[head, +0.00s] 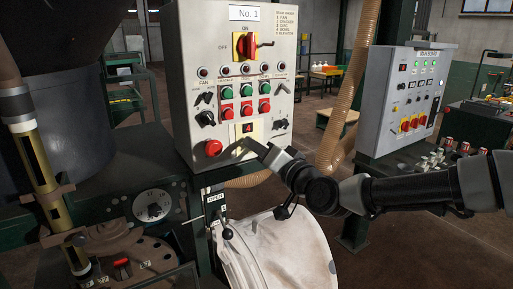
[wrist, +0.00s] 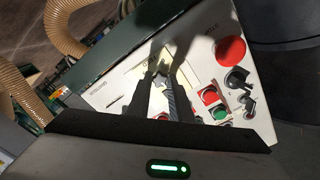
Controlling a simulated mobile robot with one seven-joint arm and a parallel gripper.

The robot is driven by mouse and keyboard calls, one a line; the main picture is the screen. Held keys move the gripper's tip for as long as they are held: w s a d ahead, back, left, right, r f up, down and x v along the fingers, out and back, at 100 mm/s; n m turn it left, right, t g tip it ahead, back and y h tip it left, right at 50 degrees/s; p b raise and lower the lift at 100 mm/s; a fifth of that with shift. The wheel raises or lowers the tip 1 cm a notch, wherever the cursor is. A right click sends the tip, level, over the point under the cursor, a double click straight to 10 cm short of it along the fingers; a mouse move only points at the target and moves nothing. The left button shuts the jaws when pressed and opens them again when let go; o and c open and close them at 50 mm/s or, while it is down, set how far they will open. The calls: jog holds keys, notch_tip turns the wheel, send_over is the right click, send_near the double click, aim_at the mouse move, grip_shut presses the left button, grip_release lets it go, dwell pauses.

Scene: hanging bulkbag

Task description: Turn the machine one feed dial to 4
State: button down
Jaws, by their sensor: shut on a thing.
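The grey control panel marked "No. 1" (head: 215,20) stands in the middle of the head view. A small red display (head: 248,128) on its lower part reads 4. My gripper (head: 245,145) is at the panel face just below this display. In the wrist view my gripper (wrist: 165,68) has its fingers close together over a pale yellow plate (wrist: 141,72). It is shut on a small part there, apparently the feed dial, which the fingers hide. I cannot read the dial's pointer.
A red mushroom button (head: 213,147) sits left of my gripper, with a black knob (head: 205,118) above it and green and red buttons above the display. Another black knob (head: 280,124) is to the right.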

jog(key=shift+n, duration=0.5)
jog(key=c, duration=1.6)
grip_release()
jog(key=shift+d, duration=0.1)
jog(key=shift+b+v, duration=2.65)
jog(key=shift+v, duration=6.05)
